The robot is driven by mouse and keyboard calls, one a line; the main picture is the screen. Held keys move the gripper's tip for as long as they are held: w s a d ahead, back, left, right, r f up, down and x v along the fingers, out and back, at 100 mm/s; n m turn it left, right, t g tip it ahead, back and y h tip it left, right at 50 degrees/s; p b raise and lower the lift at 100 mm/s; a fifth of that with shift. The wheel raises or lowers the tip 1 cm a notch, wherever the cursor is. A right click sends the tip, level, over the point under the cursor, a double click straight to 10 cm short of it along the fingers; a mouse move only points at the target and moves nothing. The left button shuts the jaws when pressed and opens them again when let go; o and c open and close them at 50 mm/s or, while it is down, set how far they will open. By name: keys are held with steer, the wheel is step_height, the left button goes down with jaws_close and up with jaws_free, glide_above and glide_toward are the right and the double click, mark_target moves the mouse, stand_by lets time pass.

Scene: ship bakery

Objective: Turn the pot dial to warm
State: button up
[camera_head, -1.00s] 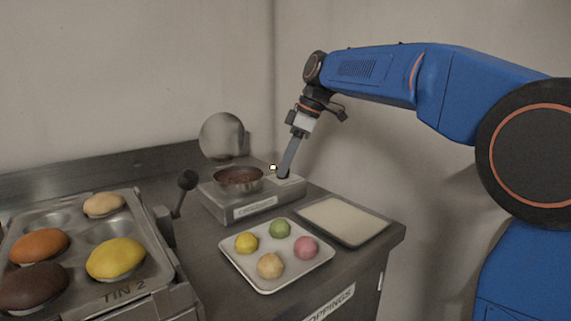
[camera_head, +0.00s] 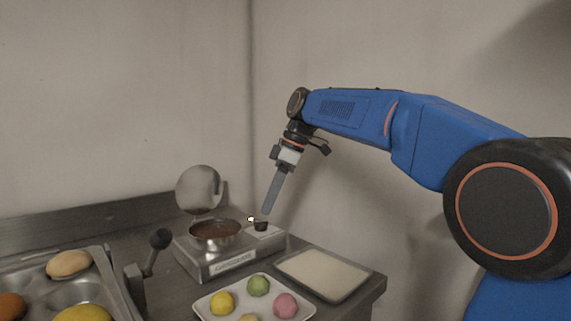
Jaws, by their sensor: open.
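The pot (camera_head: 216,233) is a round metal pan with brown contents. It sits on a grey warmer box (camera_head: 190,260) with a label on its front. The small black dial (camera_head: 261,226) is on top of the box, right of the pot. A small glowing orange-white light (camera_head: 251,219) is beside the dial. My gripper (camera_head: 266,211) points down just above the dial, its long grey fingers open and apparently clear of it. The dial's pointer and markings are too small to read.
A round lid (camera_head: 198,189) stands upright behind the pot. A dark lever knob (camera_head: 160,239) is at left, near a tin of buns (camera_head: 122,290). A tray of coloured balls (camera_head: 207,305) and a pale flat tray (camera_head: 325,274) are in front. A wall is close behind.

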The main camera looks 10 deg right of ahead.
steer(key=v, duration=1.2)
steer(key=shift+r, duration=0.25)
